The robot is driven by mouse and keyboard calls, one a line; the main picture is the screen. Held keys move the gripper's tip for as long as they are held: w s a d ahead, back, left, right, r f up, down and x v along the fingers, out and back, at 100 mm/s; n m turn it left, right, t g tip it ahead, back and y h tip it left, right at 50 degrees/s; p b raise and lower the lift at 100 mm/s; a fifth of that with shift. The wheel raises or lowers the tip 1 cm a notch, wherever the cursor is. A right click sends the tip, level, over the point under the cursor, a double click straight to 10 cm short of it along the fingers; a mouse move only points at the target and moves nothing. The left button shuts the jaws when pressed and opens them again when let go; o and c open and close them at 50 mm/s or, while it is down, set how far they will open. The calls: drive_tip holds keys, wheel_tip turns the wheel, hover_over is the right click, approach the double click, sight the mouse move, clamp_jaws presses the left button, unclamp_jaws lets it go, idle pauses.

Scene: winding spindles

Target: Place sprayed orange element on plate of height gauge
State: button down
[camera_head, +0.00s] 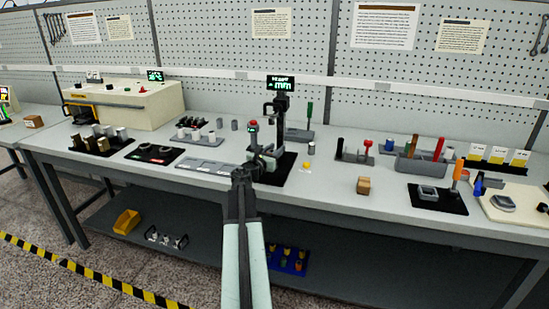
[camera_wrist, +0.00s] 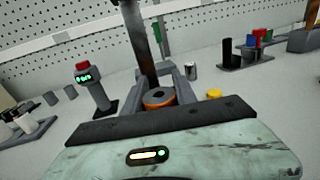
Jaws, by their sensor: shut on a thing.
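The orange element (camera_wrist: 157,98), a short cylinder with a dark hole in its top, sits between the grey fingers of my gripper (camera_wrist: 163,86) in the wrist view. In the head view my gripper (camera_head: 243,171) is at the front left of the height gauge (camera_head: 282,106); the element cannot be made out there. The gauge's dark column (camera_wrist: 139,40) rises behind the fingers in the wrist view. The gauge plate is largely hidden by my gripper, so I cannot tell whether the element touches it.
A post with a red button and green display (camera_wrist: 86,82) stands left of my gripper. A yellow disc (camera_wrist: 214,93) and a small metal cylinder (camera_wrist: 190,71) stand to the right. A wooden block (camera_head: 364,185) lies farther right, with clear bench before it.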

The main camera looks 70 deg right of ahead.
drive_tip(key=shift+d, duration=0.4)
drive_tip(key=f+b, duration=0.3)
drive_tip(key=shift+s+d+f+b, duration=0.1)
drive_tip(key=shift+s+f+b, duration=0.1)
drive_tip(key=shift+f+b, duration=0.1)
drive_tip(key=shift+f, duration=0.2)
drive_tip(key=shift+w+r, duration=0.25)
drive_tip(key=shift+w, duration=0.15)
drive_tip(key=shift+f, duration=0.25)
drive_tip(key=c, duration=1)
unclamp_jaws()
drive_tip(key=shift+s+r, duration=0.1)
